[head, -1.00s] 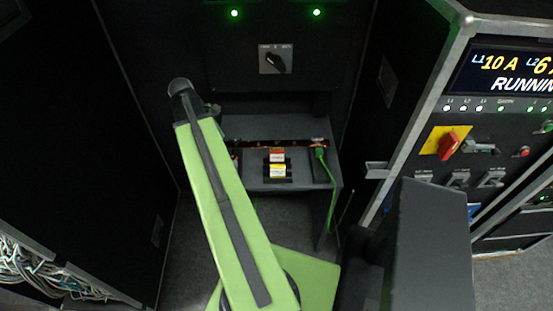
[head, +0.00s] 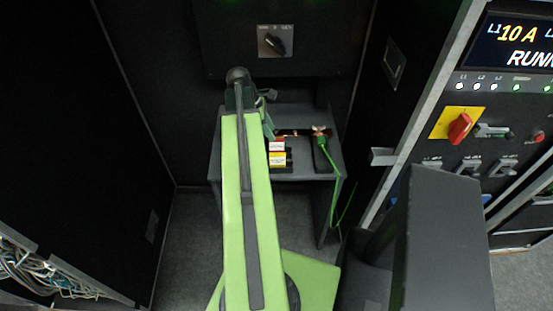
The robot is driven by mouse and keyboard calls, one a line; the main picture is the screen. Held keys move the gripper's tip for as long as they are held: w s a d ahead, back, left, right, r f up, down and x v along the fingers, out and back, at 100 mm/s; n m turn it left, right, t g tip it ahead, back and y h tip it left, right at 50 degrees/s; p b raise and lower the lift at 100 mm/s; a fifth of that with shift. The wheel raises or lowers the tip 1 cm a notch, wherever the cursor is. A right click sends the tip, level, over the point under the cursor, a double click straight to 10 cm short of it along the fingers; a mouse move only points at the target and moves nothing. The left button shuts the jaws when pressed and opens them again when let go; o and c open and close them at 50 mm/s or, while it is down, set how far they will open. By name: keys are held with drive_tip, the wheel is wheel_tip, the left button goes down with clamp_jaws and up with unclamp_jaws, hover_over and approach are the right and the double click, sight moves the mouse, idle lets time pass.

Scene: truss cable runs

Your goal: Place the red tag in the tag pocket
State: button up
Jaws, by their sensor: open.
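The red tag (head: 277,143), with a white label, sits in a dark holder on the grey shelf, just behind a yellow tag (head: 277,159). My gripper (head: 269,131) is mostly hidden behind my green arm. The part that shows is just left of and behind the red tag, and nothing is seen held in it. The jaws are open. I cannot tell whether they touch the tag. I cannot make out the tag pocket for certain.
A green clamp with a cable (head: 323,145) stands on the right of the grey shelf (head: 309,171). A rotary switch (head: 275,42) is on the black panel behind. A control cabinet with a red handle (head: 459,128) stands at right. Loose cables (head: 55,277) lie at lower left.

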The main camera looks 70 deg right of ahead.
sight(278, 144)
drive_tip(key=b+x, duration=0.1)
drive_tip(key=x, duration=0.2)
drive_tip(key=shift+f, duration=0.1)
drive_tip(key=b+x, duration=0.5)
drive_tip(key=shift+w+d+f, duration=0.1)
drive_tip(key=shift+d, duration=0.05)
clamp_jaws()
